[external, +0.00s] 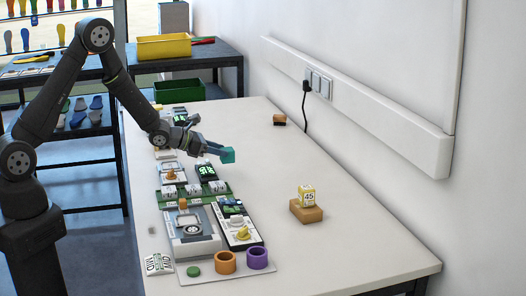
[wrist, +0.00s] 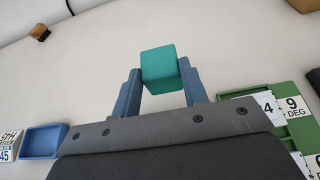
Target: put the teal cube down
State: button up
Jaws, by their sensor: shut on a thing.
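The teal cube (external: 227,155) is at the end of my gripper (external: 215,150), above the white table (external: 330,225) in the external view. In the wrist view the cube (wrist: 159,68) sits between the two blue-grey fingers of my gripper (wrist: 160,85), which are shut on it. The cube looks held in the air, but its exact height above the table is hard to tell.
A small dark-and-brown block (external: 279,119) lies near the wall. Several devices, including a green number rack (external: 193,192), line the table's left side. The middle and right are mostly clear.

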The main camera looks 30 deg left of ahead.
jog(key=s+d+r, duration=0.6)
jog(key=s, duration=0.3)
jog(key=s+d+r+m+g+h, duration=0.1)
jog(key=s+d+m+g+h, duration=0.2)
jog(key=d, duration=0.9)
jog(key=s+d+r+m+g+h, duration=0.1)
jog(key=s+d+m+g, duration=0.3)
jog(key=d, duration=0.8)
jog(key=s+d+f+m+g+y, duration=0.15)
jog(key=s+d+m+g, duration=0.55)
jog(key=s+d, duration=1.35)
jog(key=shift+g+h, duration=0.25)
jog(key=shift+g, duration=0.25)
jog(key=w+f, duration=0.2)
jog(key=w, duration=0.1)
jog(key=w+f, duration=0.2)
jog(key=w, duration=0.1)
jog(key=w+f, duration=0.3)
jog(key=shift+w+d+f, duration=0.1)
jog(key=shift+w+d, duration=0.2)
jog(key=shift+w, duration=0.1)
jog(key=shift+f, duration=2)
jog(key=shift+f+n, duration=0.1)
jog(key=shift+n, duration=0.2)
